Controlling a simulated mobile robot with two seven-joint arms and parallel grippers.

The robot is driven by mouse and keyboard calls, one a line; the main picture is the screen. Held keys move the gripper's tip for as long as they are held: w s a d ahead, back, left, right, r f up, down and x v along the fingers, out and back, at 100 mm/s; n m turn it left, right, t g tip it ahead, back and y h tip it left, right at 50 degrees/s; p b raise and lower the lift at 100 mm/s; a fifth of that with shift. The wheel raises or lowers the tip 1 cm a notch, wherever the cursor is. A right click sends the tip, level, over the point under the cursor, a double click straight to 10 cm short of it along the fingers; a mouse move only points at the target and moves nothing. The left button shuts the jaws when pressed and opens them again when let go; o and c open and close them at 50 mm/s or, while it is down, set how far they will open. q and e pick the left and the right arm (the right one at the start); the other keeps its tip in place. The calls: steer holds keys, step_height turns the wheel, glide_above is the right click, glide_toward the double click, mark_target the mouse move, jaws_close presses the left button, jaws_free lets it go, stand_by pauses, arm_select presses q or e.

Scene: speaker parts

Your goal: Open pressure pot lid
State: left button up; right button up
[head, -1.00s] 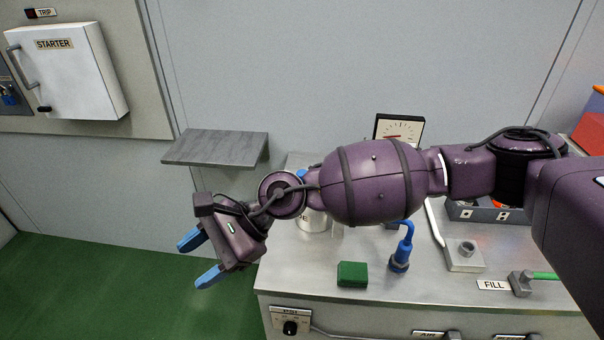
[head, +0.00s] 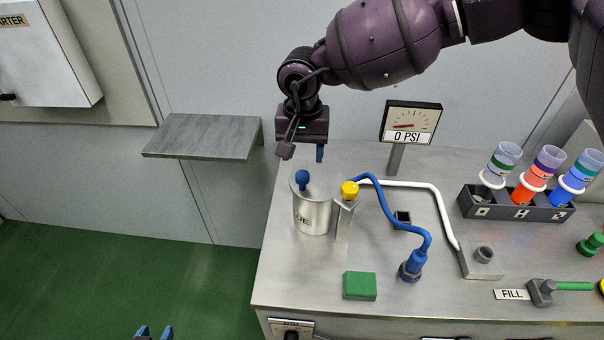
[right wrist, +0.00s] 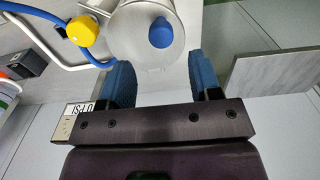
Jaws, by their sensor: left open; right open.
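The pressure pot (head: 312,215) is a silver cylinder, partly labelled "UE", at the left of the steel bench. Its lid carries a blue knob (head: 302,181); the knob (right wrist: 160,34) and round lid (right wrist: 137,45) also show in the right wrist view. My right gripper (head: 304,152) is open and empty, just above and behind the pot. In the right wrist view its fingers (right wrist: 160,76) are apart, with the knob beyond the gap between them. My left gripper (head: 155,331) is open and empty, with only its blue fingertips showing at the bottom edge, over the green floor.
A yellow knob (head: 350,189) on a post stands right beside the pot, with blue and white hoses leading off. A gauge reading 0 PSI (head: 410,122) stands behind. A green block (head: 359,286) lies in front. A grey shelf (head: 203,136) sticks out at left.

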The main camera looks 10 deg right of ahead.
mark_target(303, 174)
step_height(303, 174, down, 8)
steer(key=shift+f, duration=0.1)
stand_by(0.4)
jaws_close()
